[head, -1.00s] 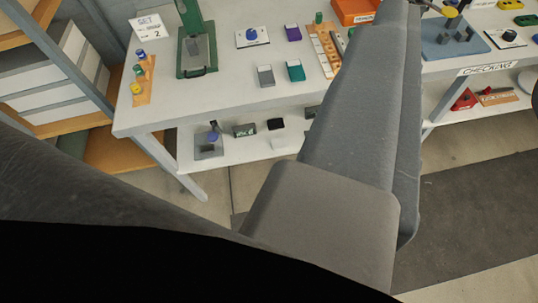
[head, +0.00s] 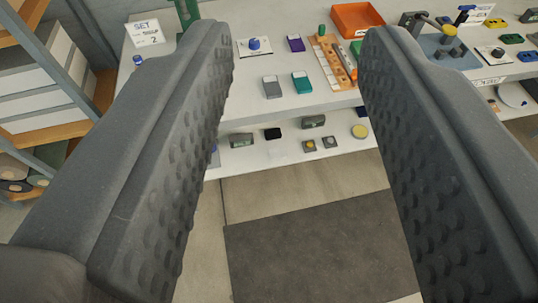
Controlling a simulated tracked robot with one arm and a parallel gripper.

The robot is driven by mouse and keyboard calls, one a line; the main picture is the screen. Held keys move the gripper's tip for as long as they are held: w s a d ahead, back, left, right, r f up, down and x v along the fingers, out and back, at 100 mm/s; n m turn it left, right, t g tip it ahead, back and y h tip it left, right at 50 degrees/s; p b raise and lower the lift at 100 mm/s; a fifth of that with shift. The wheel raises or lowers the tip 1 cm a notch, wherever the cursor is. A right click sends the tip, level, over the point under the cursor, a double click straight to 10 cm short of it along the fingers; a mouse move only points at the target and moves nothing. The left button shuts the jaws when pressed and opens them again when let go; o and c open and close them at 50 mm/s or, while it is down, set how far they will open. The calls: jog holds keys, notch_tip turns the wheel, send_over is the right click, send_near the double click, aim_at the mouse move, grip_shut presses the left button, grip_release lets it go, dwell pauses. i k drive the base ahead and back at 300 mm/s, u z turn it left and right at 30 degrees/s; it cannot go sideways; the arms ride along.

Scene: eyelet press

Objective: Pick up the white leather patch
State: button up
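My gripper (head: 298,42) is open, with its two grey studded fingers wide apart on the left and right of the view and nothing between them. The bench and its lower shelf show beyond, in the gap. I cannot pick out the white leather patch with certainty; a pale area below the black piece (head: 272,133) on the lower shelf hardly stands out from the white shelf. On the bench top, a grey piece (head: 271,88), a teal piece (head: 302,82) and a purple piece (head: 295,43) lie apart. The fingers hide parts of the bench and shelf.
The white bench (head: 240,110) also bears an orange bin (head: 357,19), a wooden rack (head: 333,62) and a blue knob on a plate (head: 254,45). Shelving (head: 55,85) stands at the left. A dark mat (head: 315,250) lies on clear floor before the bench.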

aim_at(278, 153)
jog(key=k, duration=1.3)
jog(key=u, duration=0.45)
jog(key=i, duration=0.55)
jog(key=u, duration=0.5)
jog(key=i, duration=1.45)
jog(key=z, duration=0.6)
